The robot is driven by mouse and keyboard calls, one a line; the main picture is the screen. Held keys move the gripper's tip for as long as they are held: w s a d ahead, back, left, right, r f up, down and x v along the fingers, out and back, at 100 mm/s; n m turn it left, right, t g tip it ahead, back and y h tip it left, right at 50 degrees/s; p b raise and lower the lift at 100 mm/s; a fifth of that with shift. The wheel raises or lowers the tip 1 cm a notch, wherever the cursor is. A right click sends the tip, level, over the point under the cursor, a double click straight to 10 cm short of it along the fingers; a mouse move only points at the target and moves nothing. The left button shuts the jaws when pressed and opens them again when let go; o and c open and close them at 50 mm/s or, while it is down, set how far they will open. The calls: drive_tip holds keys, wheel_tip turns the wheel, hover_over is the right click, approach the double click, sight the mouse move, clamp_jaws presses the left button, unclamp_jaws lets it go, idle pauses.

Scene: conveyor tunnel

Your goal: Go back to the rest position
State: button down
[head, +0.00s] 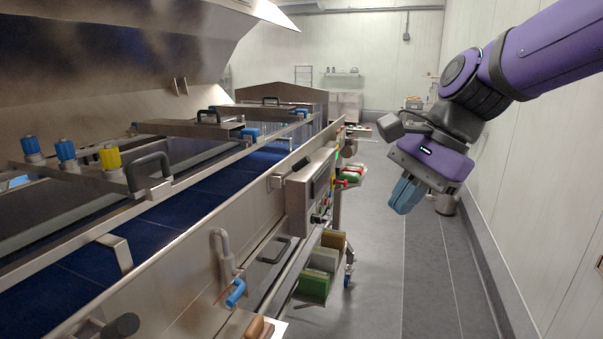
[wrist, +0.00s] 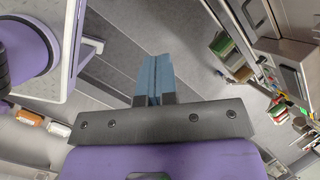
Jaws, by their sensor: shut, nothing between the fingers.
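My gripper (head: 405,196) hangs at the end of my purple arm on the right of the head view, over the open floor between the conveyor machine and the right wall. Its blue fingers point down and lie together with nothing between them. In the wrist view my gripper (wrist: 155,62) shows both blue fingers side by side against the grey floor. It touches nothing in either view.
The steel conveyor tunnel (head: 245,215) with its blue belt (head: 205,195) fills the left. A control box (head: 311,190) and a shelf with green and brown boxes (head: 314,286) stand along its side. The aisle floor (head: 385,262) is clear.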

drive_tip(key=s+d+n+t+h, duration=0.4)
drive_tip(key=s+d+n, duration=0.6)
drive_tip(key=d, duration=0.5)
drive_tip(key=shift+s+n+t+h, duration=0.3)
drive_tip(key=shift+s+t+h, duration=0.15)
drive_tip(key=shift+s, duration=0.3)
